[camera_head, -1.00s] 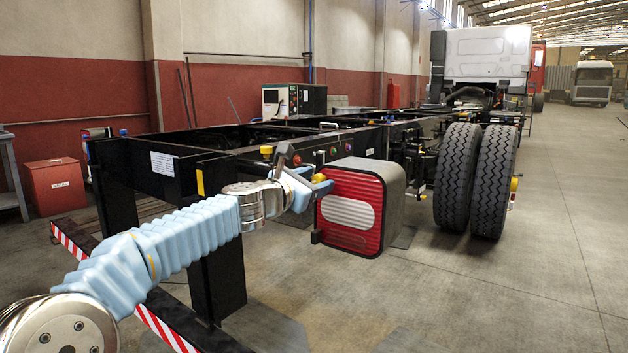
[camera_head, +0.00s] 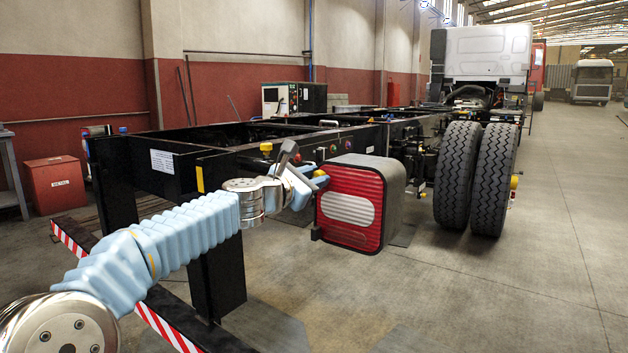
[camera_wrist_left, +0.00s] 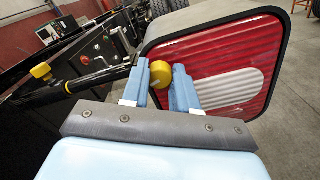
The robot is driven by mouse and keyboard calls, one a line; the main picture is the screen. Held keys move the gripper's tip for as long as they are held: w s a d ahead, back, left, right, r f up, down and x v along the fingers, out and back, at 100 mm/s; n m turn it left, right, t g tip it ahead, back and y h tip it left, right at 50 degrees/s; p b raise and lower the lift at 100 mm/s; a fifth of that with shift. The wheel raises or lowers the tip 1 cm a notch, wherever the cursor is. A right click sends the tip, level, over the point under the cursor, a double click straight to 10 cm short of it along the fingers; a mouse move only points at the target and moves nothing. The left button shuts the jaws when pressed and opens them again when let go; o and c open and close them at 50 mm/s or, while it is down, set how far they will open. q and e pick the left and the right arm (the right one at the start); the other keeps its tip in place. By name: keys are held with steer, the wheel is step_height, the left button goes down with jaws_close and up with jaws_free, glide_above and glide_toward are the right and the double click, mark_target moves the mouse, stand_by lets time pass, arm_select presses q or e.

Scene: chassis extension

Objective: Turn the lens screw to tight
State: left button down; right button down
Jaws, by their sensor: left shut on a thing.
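The tail lamp (camera_head: 380,218), with a red ribbed lens and a pale oval panel, sits beside the black chassis frame. It also shows in the left wrist view (camera_wrist_left: 200,60). The lens screw is a yellow round knob (camera_wrist_left: 159,73) at the lamp's near edge. In the left wrist view it sits between the two blue fingers of my left gripper (camera_wrist_left: 161,84), which is shut on it. In the head view my left gripper (camera_head: 311,184) is at the lamp's upper left edge and mostly hides the screw. My right gripper is not in view.
The black chassis frame (camera_head: 205,160) runs back behind my left arm. Another yellow knob (camera_wrist_left: 41,71) stands on it, left of the gripper. Two large tyres (camera_head: 457,178) stand right of the lamp. The floor in front of the lamp is clear.

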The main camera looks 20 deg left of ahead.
arm_select(q)
steer(key=shift+f+m+b, duration=0.15)
steer(key=shift+m+b, duration=1.4)
steer(key=shift+m, duration=3.05)
steer(key=shift+f+m+b, duration=0.15)
steer(key=shift+m+b, duration=1.4)
steer(key=shift+m, duration=3.05)
steer(key=shift+d, duration=0.1)
steer(key=c, duration=0.9)
jaws_free()
steer(key=shift+o, duration=0.2)
steer(key=shift+r, duration=0.1)
